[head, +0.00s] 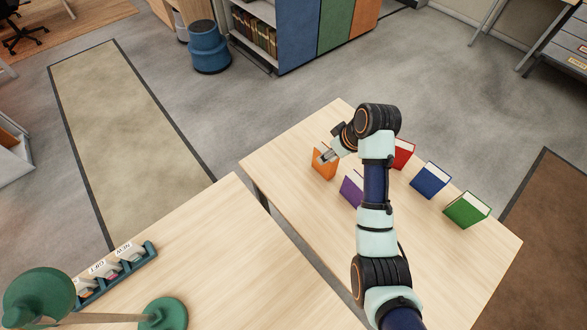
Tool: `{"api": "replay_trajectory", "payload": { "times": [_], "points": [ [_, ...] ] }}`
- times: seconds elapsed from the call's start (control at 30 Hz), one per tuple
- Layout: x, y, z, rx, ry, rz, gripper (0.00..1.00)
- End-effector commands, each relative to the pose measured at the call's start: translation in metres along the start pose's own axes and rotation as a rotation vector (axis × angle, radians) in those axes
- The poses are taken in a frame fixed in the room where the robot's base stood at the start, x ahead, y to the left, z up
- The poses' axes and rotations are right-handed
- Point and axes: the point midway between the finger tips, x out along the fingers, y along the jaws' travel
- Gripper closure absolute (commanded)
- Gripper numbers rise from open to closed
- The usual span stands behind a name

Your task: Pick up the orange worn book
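The orange book (321,169) stands upright on the right wooden table (290,150), near its far left corner. My gripper (327,156) is at the upper part of the orange book and overlaps it in the head view. The fingertips are small here and partly merge with the book, so I cannot tell whether they touch it or how far apart they are. Wear on the cover is too small to make out.
A purple book (351,189), partly behind my arm, a red book (404,154), a blue book (430,180) and a green book (467,209) stand on the same table. A second table (230,250) holds a labelled tray (120,272) and a green lamp (40,297).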

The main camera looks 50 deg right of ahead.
Motion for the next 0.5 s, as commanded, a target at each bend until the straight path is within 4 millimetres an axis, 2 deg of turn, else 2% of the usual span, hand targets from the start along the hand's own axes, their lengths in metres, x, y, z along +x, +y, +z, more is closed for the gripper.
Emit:
{"api": "replay_trajectory", "payload": {
  "times": [0.03, 0.1, 0.23, 0.4, 0.5],
  "points": [
    [-0.001, 0.011, 0.006, 0.009, -0.010, -0.006, 0.34],
    [-0.001, 0.016, 0.010, 0.012, -0.017, -0.012, 0.34],
    [0.004, 0.015, 0.010, 0.011, -0.019, -0.013, 0.34],
    [0.026, 0.014, 0.011, 0.011, -0.019, -0.012, 0.34],
    [0.028, 0.014, 0.010, 0.011, -0.018, -0.011, 0.34]
  ]
}}
